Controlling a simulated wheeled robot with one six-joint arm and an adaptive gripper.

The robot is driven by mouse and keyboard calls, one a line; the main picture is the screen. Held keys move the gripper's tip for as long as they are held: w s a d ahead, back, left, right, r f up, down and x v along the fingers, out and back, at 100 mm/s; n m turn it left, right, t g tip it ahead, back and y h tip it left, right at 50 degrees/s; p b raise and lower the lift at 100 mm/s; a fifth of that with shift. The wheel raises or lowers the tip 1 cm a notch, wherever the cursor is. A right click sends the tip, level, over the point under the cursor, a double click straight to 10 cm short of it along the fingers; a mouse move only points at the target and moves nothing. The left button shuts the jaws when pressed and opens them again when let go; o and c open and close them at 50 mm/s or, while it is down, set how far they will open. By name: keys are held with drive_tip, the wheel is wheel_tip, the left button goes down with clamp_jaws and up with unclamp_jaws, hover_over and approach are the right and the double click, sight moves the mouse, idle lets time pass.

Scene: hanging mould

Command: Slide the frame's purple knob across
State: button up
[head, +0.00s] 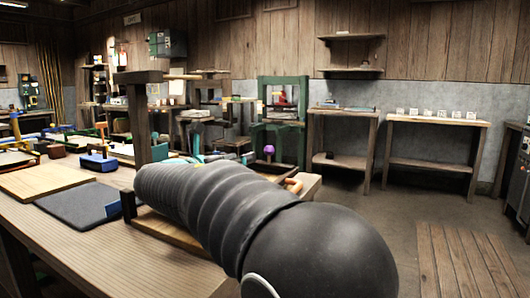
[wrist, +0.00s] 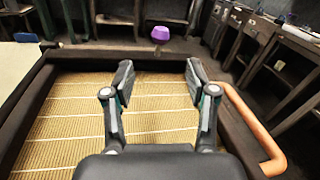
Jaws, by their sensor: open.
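The purple knob (wrist: 160,33) stands on the far rail of a dark wooden frame (wrist: 115,56) in the wrist view. It also shows in the head view (head: 269,150), just past my arm. The frame surrounds a tan woven mesh (wrist: 70,115) with pale lines across it. My gripper (wrist: 158,78) is open and empty over the mesh, its two fingers spread. The knob lies beyond the fingertips, roughly midway between them in the picture, and is not touched. In the head view my dark ribbed arm hides the gripper and most of the frame.
An orange curved handle (wrist: 252,130) is on the frame's right side. A dark wooden post (head: 138,115) rises from the bench (head: 110,240). A dark slab (head: 80,205) and a blue block tool (head: 98,161) lie left. A green press (head: 303,130) stands behind.

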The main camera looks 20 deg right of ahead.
sight(266, 151)
drive_tip(key=x, duration=1.2)
drive_tip(key=shift+d, duration=0.15)
clamp_jaws()
